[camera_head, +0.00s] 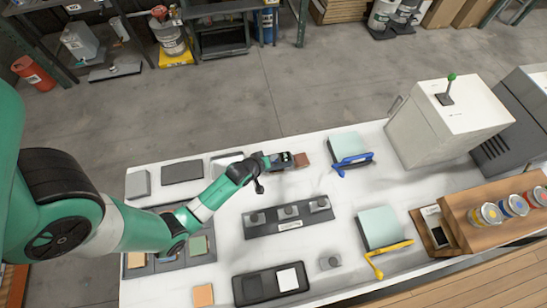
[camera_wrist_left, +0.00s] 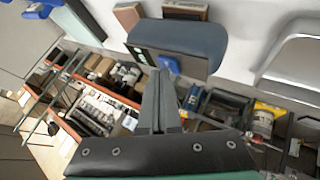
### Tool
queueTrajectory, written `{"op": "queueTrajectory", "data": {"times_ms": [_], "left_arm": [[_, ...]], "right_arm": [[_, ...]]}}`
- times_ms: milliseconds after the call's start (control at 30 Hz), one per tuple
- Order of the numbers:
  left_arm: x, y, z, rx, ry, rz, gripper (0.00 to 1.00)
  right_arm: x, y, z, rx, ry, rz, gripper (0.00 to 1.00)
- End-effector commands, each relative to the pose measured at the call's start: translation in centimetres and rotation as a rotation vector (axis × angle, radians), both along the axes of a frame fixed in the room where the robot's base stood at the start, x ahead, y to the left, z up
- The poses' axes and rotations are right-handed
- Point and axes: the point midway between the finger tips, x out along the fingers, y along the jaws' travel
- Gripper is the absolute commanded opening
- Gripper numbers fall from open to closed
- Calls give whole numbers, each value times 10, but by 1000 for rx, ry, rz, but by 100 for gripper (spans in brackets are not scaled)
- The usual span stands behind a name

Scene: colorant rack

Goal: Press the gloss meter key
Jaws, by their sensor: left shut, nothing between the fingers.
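The gloss meter appears to be the small dark device (camera_head: 281,160) near the back edge of the white table, beside a brown block (camera_head: 302,160). In the left wrist view it seems to be the rounded blue-grey body (camera_wrist_left: 190,42) with a dark front face. My left gripper (camera_head: 264,163) is at the left end of the device. Its fingers (camera_wrist_left: 158,82) are shut and empty, with their tips close to the dark face; I cannot tell whether they touch. My right gripper is out of view.
A grey block with knobs (camera_head: 289,213) lies in front of the device. A pale panel with a blue handle (camera_head: 350,150) lies to the right, and another with a yellow handle (camera_head: 381,228) nearer. A white cabinet (camera_head: 448,120) stands at the right. Bare table lies between them.

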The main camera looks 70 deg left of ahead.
Motion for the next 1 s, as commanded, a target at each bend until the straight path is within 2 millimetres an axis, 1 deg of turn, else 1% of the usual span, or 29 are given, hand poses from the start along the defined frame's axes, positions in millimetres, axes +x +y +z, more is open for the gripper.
{"op": "queueTrajectory", "data": {"times_ms": [33,200,500,600,667,1000], "left_arm": [[0,0,5,0,0,0,0],[0,0,14,0,0,0,0],[0,0,13,0,0,0,0],[0,0,16,0,0,0,0],[0,0,21,0,0,0,0],[0,0,57,0,0,0,0]], "right_arm": [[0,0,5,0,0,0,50],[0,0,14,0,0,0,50],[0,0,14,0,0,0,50],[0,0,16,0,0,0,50],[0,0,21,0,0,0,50],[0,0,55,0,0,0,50]]}}
